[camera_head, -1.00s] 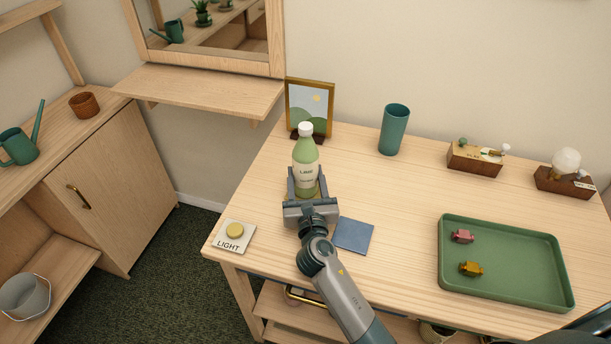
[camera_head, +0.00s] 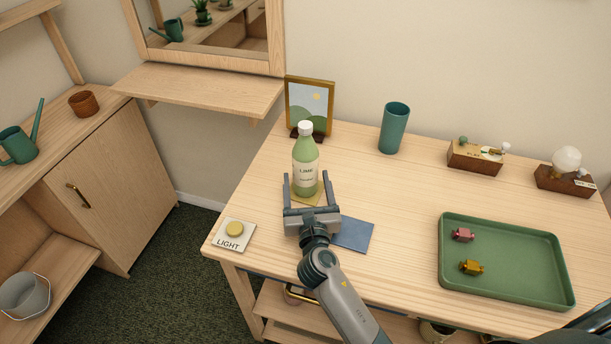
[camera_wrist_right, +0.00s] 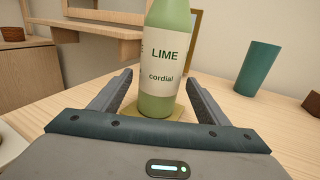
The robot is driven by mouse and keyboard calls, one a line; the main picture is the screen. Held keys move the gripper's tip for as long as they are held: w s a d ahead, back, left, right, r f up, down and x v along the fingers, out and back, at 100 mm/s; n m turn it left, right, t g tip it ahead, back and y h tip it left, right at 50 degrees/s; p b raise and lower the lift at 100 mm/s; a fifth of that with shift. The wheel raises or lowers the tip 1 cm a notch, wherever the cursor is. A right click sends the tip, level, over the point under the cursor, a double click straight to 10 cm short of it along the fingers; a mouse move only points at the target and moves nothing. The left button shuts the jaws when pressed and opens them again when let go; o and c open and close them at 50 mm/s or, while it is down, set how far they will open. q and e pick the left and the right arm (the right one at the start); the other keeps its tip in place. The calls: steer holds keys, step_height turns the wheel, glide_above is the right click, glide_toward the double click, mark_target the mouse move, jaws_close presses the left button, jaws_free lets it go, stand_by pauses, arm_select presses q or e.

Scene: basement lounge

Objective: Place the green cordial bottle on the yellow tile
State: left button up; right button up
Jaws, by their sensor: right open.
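The green cordial bottle (camera_head: 306,160), with a white cap and a lime label, stands upright on the yellow tile (camera_head: 306,198). In the right wrist view the bottle (camera_wrist_right: 162,60) rises from the tile (camera_wrist_right: 152,112), whose edges show around its base. My right gripper (camera_head: 306,186) is open, its fingers pointing at the bottle from the near side. In the right wrist view its fingers (camera_wrist_right: 162,96) are spread to either side with gaps between them and the bottle. My left gripper is not in view.
A blue tile (camera_head: 354,235) lies right of my right gripper, and a light button (camera_head: 234,234) lies left. A picture frame (camera_head: 309,104) stands behind the bottle. A teal cup (camera_head: 394,128) is at the back. A green tray (camera_head: 505,285) holds two small candy-shaped pieces.

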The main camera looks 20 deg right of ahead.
steer(key=b+v, duration=0.1)
steer(key=v, duration=0.7)
steer(key=shift+s, duration=0.15)
steer(key=shift+s+a, duration=0.1)
steer(key=shift+s, duration=0.3)
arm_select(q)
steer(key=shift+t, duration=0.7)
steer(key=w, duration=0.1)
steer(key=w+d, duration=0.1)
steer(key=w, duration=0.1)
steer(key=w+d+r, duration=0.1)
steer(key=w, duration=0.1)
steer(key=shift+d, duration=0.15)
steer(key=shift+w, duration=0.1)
arm_select(e)
steer(key=shift+r, duration=0.15)
